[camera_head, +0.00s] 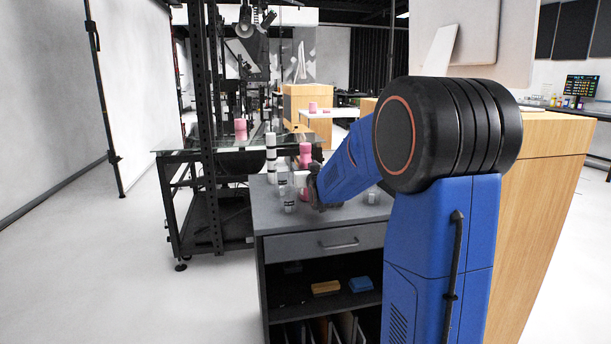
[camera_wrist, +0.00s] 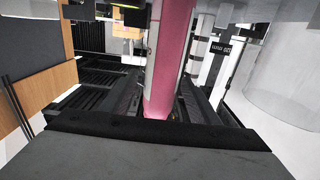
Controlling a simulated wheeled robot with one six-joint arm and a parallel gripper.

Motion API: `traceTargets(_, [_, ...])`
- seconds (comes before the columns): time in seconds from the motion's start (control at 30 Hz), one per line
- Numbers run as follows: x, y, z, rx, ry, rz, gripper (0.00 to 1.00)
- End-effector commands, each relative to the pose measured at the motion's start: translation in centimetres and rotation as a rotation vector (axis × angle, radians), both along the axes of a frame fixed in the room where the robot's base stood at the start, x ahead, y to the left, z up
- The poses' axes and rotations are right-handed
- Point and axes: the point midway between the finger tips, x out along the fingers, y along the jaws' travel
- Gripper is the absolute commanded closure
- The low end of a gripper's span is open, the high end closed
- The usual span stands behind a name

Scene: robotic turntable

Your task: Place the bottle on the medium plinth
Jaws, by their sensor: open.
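A pink bottle (camera_head: 305,152) stands upright on the grey cabinet's top, partly hidden by my arm. In the wrist view the pink bottle (camera_wrist: 168,60) rises between the dark fingers of my gripper (camera_wrist: 160,105). The fingers are open, one on each side of it; I cannot tell whether either touches it. In the head view my gripper (camera_head: 312,187) is low over the cabinet top, mostly hidden by the blue arm. I cannot make out which thing is the medium plinth.
White bottles with black bands (camera_head: 271,158) and small clear vessels (camera_head: 289,205) stand close by on the grey cabinet (camera_head: 335,241). A glass-topped table (camera_head: 184,153) with a pink cylinder (camera_head: 240,129) is behind left. A wooden counter (camera_head: 550,170) is at right. Floor at left is clear.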

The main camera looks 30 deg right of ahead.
Motion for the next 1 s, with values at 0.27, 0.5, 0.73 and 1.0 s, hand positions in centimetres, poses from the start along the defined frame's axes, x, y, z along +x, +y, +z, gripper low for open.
traceTargets(0.27, [0.0, 0.0, 0.0, 0.0, 0.0, 0.0, 0.85])
traceTargets(0.5, [0.0, 0.0, 0.1, -0.001, -0.002, 0.0, 1.0])
traceTargets(0.73, [0.0, 0.0, 1.9, -0.002, -0.006, 0.0, 1.0])
traceTargets(1.0, [0.0, 0.0, 6.7, -0.002, -0.006, 0.0, 1.0])
